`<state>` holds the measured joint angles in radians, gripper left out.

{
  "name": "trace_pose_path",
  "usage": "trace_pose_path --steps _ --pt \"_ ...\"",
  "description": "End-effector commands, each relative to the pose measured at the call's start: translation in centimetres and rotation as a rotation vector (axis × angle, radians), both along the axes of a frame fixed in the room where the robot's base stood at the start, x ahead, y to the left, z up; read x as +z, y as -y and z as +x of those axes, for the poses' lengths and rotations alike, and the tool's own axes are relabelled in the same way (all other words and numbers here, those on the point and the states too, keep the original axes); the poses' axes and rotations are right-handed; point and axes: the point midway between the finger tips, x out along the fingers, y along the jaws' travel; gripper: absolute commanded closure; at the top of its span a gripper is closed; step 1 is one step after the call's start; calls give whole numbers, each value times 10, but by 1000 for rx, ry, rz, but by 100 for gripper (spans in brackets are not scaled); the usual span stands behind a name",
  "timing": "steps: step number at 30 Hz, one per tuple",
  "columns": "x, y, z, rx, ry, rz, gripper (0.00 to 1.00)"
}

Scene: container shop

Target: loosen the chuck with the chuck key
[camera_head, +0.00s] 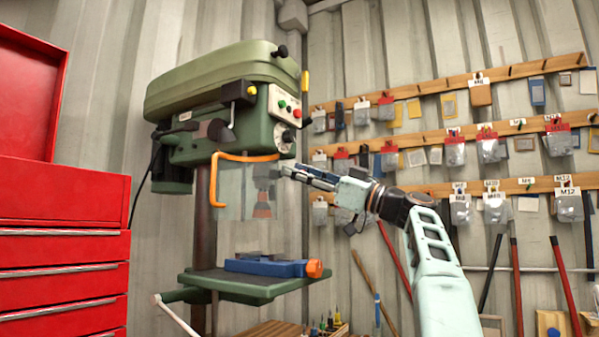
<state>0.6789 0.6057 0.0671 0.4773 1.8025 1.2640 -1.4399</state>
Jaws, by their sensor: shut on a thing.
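The green drill press (225,115) stands left of centre. Its grey chuck (264,172) shows dimly through the clear guard (232,195) with the orange frame. A grey and orange bit or tool (262,209) hangs below the chuck. My gripper (287,171) reaches in from the right, its fingertips at chuck height beside the guard's right edge. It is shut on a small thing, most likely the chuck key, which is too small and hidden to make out. I cannot tell whether it touches the chuck.
A blue vise (265,267) with an orange end lies on the press table (240,284). A red tool cabinet (62,250) stands at the left. Wooden rails with hanging bags (485,148) line the back wall. Long-handled tools (517,285) lean at the right.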

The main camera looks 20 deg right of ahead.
Motion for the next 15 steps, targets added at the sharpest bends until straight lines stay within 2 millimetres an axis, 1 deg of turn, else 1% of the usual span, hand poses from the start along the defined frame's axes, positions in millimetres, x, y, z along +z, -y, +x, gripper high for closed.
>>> trace_pose_path --steps 2,15 --pt "3 0 0 1 18 -23 95" --pt "3 1 0 0 131 -167 95"
